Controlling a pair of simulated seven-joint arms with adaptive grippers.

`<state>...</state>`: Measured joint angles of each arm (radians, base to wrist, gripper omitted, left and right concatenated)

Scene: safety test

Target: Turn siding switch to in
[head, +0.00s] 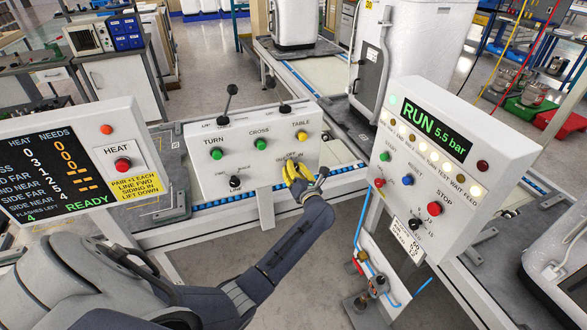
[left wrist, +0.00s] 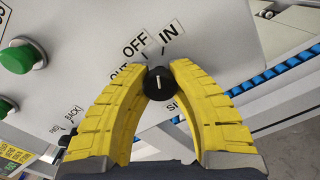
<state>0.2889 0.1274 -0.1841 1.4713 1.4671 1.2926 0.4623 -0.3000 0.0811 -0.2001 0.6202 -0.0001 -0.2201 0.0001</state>
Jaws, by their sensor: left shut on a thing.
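The siding switch is a small black knob (left wrist: 159,83) with a white pointer line, on the pale control panel (head: 245,165). In the left wrist view, the OFF label (left wrist: 135,43) is up-left of it and the IN label (left wrist: 171,33) up-right. The pointer line stands about upright in that picture, between the directions of these labels. My left gripper (head: 300,178) has its yellow fingers closed around the knob; they also show in the left wrist view (left wrist: 159,80). The OUT and SIDING labels are partly hidden by the fingers. My right gripper is not in view.
The panel also carries green buttons (head: 216,154), a yellow button (head: 302,135), black levers (head: 229,98) and another black knob (head: 235,182). A RUN panel (head: 433,130) stands close on the right and a HEAT panel (head: 122,165) on the left.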

